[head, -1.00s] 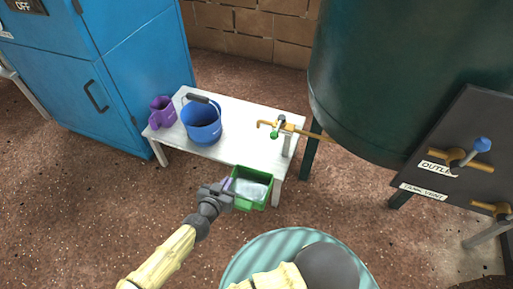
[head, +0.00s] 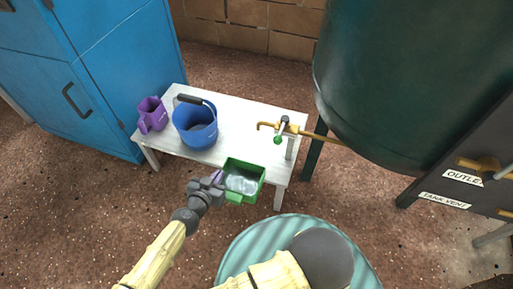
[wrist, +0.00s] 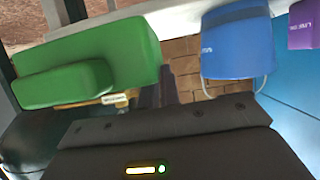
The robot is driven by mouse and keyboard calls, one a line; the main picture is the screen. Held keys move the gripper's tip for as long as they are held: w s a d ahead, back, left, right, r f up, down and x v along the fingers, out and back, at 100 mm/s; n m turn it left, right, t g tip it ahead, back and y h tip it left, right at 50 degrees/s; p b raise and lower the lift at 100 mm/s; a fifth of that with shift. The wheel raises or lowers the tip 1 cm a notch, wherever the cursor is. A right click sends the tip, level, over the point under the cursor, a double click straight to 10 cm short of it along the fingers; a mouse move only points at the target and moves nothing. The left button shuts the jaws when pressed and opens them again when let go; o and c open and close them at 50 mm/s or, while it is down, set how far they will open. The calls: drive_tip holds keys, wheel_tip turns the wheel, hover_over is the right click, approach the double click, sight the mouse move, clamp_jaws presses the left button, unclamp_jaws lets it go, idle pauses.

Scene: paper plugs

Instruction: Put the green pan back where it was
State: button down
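The green pan (head: 232,197) is a small open box with something pale and glassy inside, perhaps water. In the head view it overlaps the near edge of the white table (head: 240,115). My gripper (head: 217,181) is at the pan's left side and appears shut on it; the fingertips are partly hidden. In the wrist view the pan (wrist: 110,45) fills the upper left, and the grip itself does not show clearly. I cannot tell how far the pan is from the tabletop.
A blue bucket (head: 197,128) and a purple jug (head: 151,112) stand on the table's left part. A brass tap with a green handle (head: 278,139) reaches over its right end from the dark green tank (head: 400,90). A blue cabinet (head: 110,75) stands behind left.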

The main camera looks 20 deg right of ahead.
drive_tip(key=w+d+b, duration=0.1)
drive_tip(key=w+d, duration=0.2)
drive_tip(key=w, duration=0.1)
drive_tip(key=w+d+b, duration=0.2)
drive_tip(key=w+d, duration=0.2)
drive_tip(key=w, duration=0.1)
drive_tip(key=w+d+b, duration=0.2)
drive_tip(key=w+d, duration=0.1)
drive_tip(key=w, duration=0.2)
drive_tip(key=shift+d+f, duration=0.15)
drive_tip(key=shift+w+d, duration=0.2)
drive_tip(key=shift+w, duration=0.1)
wheel_tip(320, 180, down, 3)
drive_tip(key=b, duration=0.3)
drive_tip(key=shift+f, duration=0.2)
drive_tip(key=shift+r, duration=0.1)
drive_tip(key=c, duration=1.6)
unclamp_jaws()
